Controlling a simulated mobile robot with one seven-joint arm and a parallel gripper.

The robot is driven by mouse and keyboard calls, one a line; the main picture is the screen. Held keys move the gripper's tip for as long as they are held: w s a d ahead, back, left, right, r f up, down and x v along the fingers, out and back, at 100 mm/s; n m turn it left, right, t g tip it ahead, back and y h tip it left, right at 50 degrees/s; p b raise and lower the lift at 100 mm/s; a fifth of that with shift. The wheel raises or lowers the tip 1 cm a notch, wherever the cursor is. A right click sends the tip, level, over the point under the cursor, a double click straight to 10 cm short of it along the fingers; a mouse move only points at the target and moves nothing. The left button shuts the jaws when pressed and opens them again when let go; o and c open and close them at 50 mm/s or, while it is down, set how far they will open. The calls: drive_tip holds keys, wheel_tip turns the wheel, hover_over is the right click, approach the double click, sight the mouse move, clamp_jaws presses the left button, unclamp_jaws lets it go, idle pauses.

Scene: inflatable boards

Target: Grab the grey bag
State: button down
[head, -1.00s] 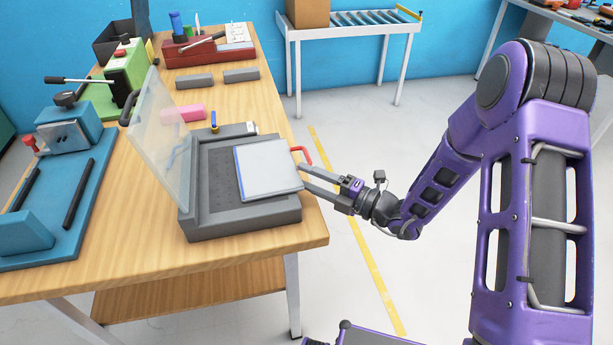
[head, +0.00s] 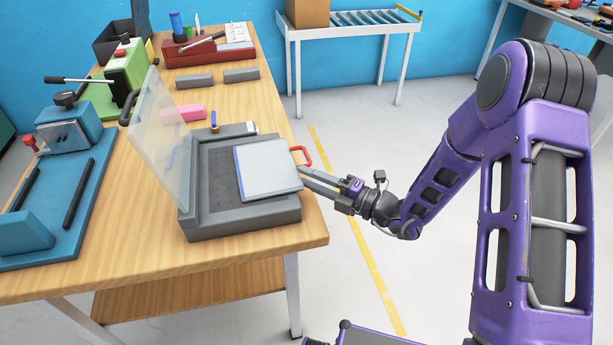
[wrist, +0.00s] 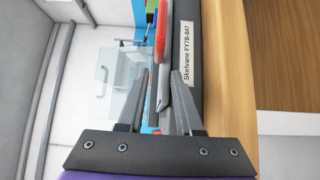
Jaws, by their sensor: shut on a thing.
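The grey bag (head: 268,171) is a flat, pale grey panel with a blue left edge. It lies in the open dark grey machine (head: 240,228) on the wooden bench. My gripper (head: 302,175) reaches in from the right and is shut on the bag's right edge, just below a red handle (head: 303,156). In the wrist view, the thin grey edge of the bag (wrist: 165,90) shows between the fingers (wrist: 160,78), and the red handle (wrist: 160,30) is beyond them. The fingertips partly hide the gripped edge.
The machine's clear lid (head: 160,140) stands open on the left. A teal press (head: 70,190), a pink block (head: 183,113) and grey blocks (head: 241,75) share the bench (head: 275,249). Open floor lies right of the bench, under my arm.

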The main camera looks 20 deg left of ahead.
wheel_tip(320, 180, up, 3)
drive_tip(key=p, duration=0.2)
drive_tip(key=shift+p, duration=0.4)
drive_tip(key=shift+f, duration=0.25)
drive_tip(key=shift+d+r, duration=0.25)
drive_tip(key=shift+d, duration=0.1)
drive_tip(key=s+d+r+p, duration=0.1)
drive_tip(key=d+r+p, duration=0.1)
drive_tip(key=d, duration=0.4)
drive_tip(key=s+d+r+p, duration=0.2)
drive_tip(key=d+p, duration=0.1)
drive_tip(key=d, duration=0.4)
drive_tip(key=shift+s+r+p, duration=0.15)
drive_tip(key=shift+r+p, duration=0.1)
drive_tip(key=shift+p, duration=0.1)
